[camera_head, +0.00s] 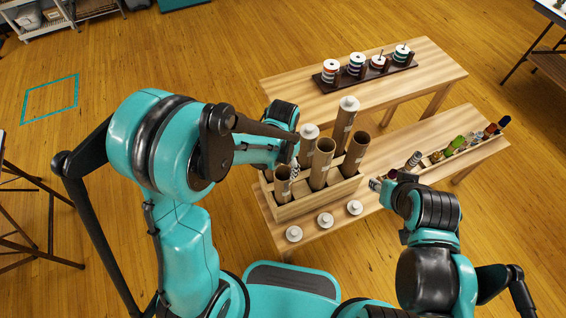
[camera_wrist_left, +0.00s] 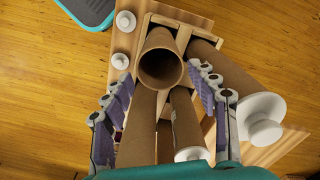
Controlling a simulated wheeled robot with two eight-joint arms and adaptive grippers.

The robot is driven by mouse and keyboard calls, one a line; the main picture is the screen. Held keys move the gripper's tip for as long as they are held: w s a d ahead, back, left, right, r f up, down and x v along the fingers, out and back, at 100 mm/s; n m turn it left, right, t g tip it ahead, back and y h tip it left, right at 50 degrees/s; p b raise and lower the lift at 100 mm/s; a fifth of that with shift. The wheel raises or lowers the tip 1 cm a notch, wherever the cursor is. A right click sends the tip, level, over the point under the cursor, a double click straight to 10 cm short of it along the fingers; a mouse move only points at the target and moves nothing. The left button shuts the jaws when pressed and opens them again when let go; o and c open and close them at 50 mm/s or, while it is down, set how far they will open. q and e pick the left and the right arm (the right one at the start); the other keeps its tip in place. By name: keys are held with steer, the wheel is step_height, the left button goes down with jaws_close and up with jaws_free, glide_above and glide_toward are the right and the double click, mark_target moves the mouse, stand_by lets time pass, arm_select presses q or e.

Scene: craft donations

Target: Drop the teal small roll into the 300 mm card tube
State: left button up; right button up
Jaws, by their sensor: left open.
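Several brown card tubes stand upright in a wooden rack (camera_head: 318,201). Some are open-topped: a short one at the left (camera_head: 282,187), a middle one (camera_head: 321,165) and a right one (camera_head: 355,155). Two tubes have white caps (camera_head: 348,103). I cannot tell which tube is the 300 mm one. My left gripper (camera_head: 294,168) is at the rack's left side, partly hidden by my arm. In the left wrist view its fingers are apart, with an open tube mouth (camera_wrist_left: 160,68) between and beyond them. I see no roll held there. I cannot pick out the teal small roll.
My right gripper (camera_head: 380,185) is low, right of the rack. A long tray (camera_head: 462,149) of several coloured items lies on the right of the table. Three white caps (camera_head: 325,220) lie in front of the rack. A dark tray (camera_head: 365,70) with spools is behind.

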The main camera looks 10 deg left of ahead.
arm_select(q)
step_height(320, 180, up, 12)
stand_by(0.4)
steer(key=shift+f, duration=0.1)
stand_by(0.4)
steer(key=s+a+r+n+t, duration=0.4)
steer(key=s+a+n+t, duration=0.1)
steer(key=s+a+t, duration=0.2)
steer(key=shift+s+a+r+n, duration=0.3)
steer(key=shift+s+a, duration=0.5)
steer(key=shift+s, duration=0.55)
